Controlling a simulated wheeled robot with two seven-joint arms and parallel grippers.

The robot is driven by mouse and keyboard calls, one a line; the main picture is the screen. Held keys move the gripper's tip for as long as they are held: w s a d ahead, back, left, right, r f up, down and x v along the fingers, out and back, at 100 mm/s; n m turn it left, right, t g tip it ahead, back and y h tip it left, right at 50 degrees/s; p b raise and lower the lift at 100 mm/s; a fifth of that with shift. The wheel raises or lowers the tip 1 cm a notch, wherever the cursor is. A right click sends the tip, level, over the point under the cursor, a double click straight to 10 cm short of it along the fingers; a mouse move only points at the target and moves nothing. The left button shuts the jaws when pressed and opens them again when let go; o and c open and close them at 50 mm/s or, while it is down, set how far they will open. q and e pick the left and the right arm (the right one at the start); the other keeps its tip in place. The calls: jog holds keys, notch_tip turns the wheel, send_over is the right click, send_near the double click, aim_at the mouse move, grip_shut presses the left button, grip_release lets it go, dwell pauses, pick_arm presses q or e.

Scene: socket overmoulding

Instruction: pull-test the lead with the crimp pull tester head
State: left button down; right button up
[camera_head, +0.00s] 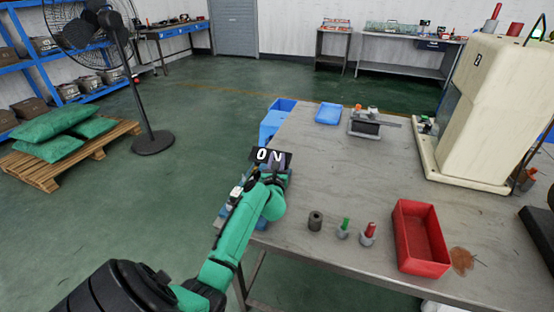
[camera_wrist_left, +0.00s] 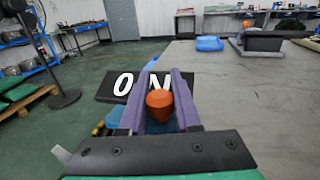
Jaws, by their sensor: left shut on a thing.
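A black display plate (camera_head: 260,154) reading "0 N" stands at the left edge of the grey table, and it also shows in the left wrist view (camera_wrist_left: 112,86). It looks like part of the crimp pull tester head. My left gripper (camera_head: 276,163) is at this plate. In the left wrist view its two purple fingers (camera_wrist_left: 159,84) are shut on a rounded orange knob (camera_wrist_left: 160,104). I cannot tell whether the knob is joined to the display, and the parts below are mostly hidden. I cannot make out the lead. My right gripper is not in view.
A red bin (camera_head: 421,238), a dark cylinder (camera_head: 315,221) and small green-topped (camera_head: 344,229) and red-topped (camera_head: 368,235) pieces stand near the table's front. A blue tray (camera_head: 328,114) and a grey fixture (camera_head: 366,127) are farther back. A cream machine (camera_head: 500,110) stands right. The table's middle is clear.

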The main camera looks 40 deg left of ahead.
pick_arm(q)
jog(key=shift+f, duration=0.1)
jog(key=a, duration=0.1)
jog(key=s+a+p, duration=0.1)
jog(key=a, duration=0.1)
jog(key=a+p, duration=0.1)
jog(key=shift+s+a, duration=0.2)
jog(key=shift+s, duration=0.1)
jog(key=shift+d, duration=0.1)
jog(key=c, duration=1)
grip_release()
jog(key=o, duration=0.4)
jog(key=shift+a, duration=0.2)
